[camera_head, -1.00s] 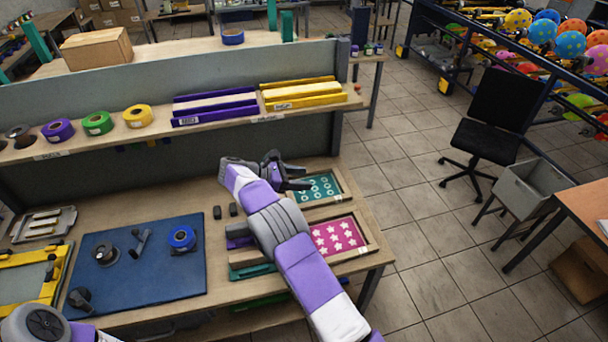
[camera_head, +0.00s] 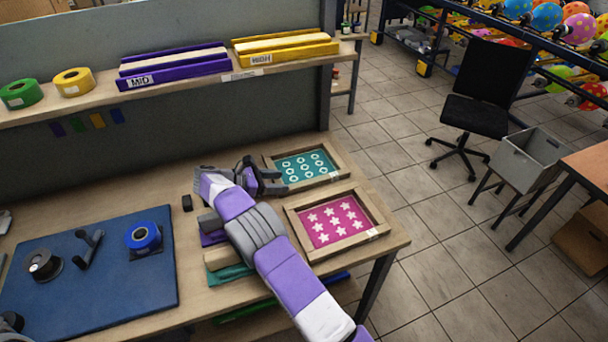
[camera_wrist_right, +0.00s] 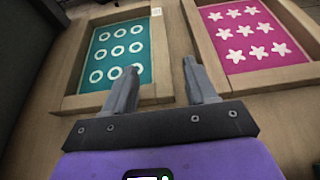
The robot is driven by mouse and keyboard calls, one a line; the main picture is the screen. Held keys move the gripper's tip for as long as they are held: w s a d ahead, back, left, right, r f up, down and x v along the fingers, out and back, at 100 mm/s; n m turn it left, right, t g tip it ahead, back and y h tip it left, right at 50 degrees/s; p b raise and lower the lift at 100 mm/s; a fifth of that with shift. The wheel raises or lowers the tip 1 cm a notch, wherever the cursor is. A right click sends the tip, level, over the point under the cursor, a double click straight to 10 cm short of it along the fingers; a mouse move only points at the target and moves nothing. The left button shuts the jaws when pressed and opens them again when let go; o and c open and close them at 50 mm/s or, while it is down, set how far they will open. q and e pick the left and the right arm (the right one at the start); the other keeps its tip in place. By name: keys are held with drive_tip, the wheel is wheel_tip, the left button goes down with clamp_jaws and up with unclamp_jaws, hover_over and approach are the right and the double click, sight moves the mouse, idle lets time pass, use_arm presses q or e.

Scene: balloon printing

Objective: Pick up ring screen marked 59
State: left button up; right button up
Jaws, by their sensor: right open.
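The ring screen (camera_head: 307,166) is a wooden frame with a teal panel of white rings, flat on the workbench at its back right. It also shows in the right wrist view (camera_wrist_right: 120,54), with a small white label on its far edge; its number is too small to read. My right gripper (camera_head: 272,181) is open and empty, just left of the ring screen's near corner. In the right wrist view my two fingers (camera_wrist_right: 160,84) point at the gap between the screens, the left fingertip over the ring screen's frame.
A pink star screen (camera_head: 337,221) lies beside the ring screen, nearer the bench front. A blue mat (camera_head: 90,290) with tape and tools lies on the left. A shelf (camera_head: 105,100) with tape rolls and purple and yellow holders runs above. A dark upright panel stands behind the bench.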

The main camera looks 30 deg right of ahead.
sight(299, 184)
drive_tip(key=shift+b+x, duration=0.3)
drive_tip(key=shift+x, duration=0.9)
drive_tip(key=x, duration=0.2)
drive_tip(key=f+b+x, duration=0.1)
drive_tip(key=x, duration=0.2)
drive_tip(key=shift+f+b, duration=0.1)
drive_tip(key=shift+b, duration=0.2)
drive_tip(key=shift+a, duration=0.1)
clamp_jaws()
